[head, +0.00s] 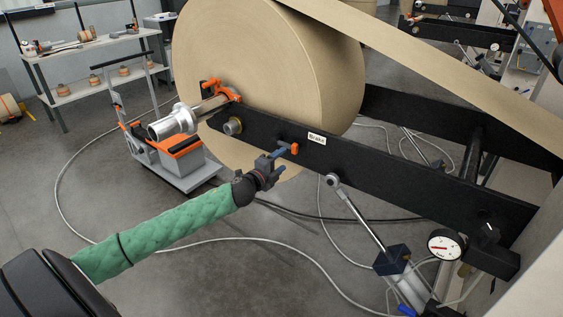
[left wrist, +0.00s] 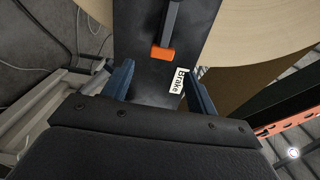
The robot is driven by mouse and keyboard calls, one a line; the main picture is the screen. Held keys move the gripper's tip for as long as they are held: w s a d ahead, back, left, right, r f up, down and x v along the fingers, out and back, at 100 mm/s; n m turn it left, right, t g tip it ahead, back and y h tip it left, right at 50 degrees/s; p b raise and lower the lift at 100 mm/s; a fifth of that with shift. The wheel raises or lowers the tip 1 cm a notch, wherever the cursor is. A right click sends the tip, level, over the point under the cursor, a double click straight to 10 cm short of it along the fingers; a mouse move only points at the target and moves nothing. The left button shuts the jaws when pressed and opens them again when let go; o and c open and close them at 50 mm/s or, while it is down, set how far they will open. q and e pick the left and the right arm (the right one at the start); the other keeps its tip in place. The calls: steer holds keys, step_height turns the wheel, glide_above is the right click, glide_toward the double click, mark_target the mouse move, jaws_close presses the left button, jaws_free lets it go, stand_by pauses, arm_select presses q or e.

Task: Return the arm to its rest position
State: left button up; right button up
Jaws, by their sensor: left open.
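My left arm, in a green sleeve, reaches in from the lower left of the head view. Its gripper (head: 279,158) is open in front of the black unwind arm (head: 390,172). A brake lever with an orange end (head: 294,149) is close by the fingertips. In the left wrist view the blue fingers of the open gripper (left wrist: 158,68) stand apart, with nothing clasped. The orange lever end (left wrist: 162,54) shows between and ahead of them. The "Brake" label (left wrist: 180,81) is near the right finger; it also shows in the head view (head: 317,138). My right gripper is not in view.
A large kraft paper roll (head: 270,70) hangs behind the unwind arm on a silver shaft (head: 175,124). A cart (head: 183,165) stands left of it. A pneumatic cylinder (head: 360,220) and a gauge (head: 445,245) are at the right. Hoses cross the otherwise open floor.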

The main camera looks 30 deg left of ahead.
stand_by(0.5)
arm_select(q)
steer(key=s+a+f+n+g+y, duration=0.2)
steer(key=a+f+n+g+y, duration=0.15)
steer(key=a+n+y, duration=0.35)
steer(key=s+d+f+n+g, duration=0.5)
steer(key=s+d+f+n, duration=0.15)
steer(key=s+f, duration=0.2)
steer(key=s+d+f+n+g+h, duration=0.1)
steer(key=s+d+f+g+h, duration=0.1)
steer(key=s+d+f, duration=0.5)
steer(key=s+d+f+n+g+h, duration=0.1)
steer(key=s+d+f+g+h, duration=0.1)
steer(key=s+d+f, duration=0.5)
steer(key=s+d+f+n+g+h, duration=0.1)
steer(key=s+d+f+g, duration=0.3)
steer(key=s+d, duration=1.2)
steer(key=s+f+h, duration=0.1)
steer(key=s+f, duration=0.2)
steer(key=shift+s+d+f+h, duration=0.2)
steer(key=shift+s+d+h, duration=0.05)
steer(key=shift+d+h, duration=0.1)
steer(key=shift+n, duration=0.25)
arm_select(e)
steer(key=shift+c, duration=0.5)
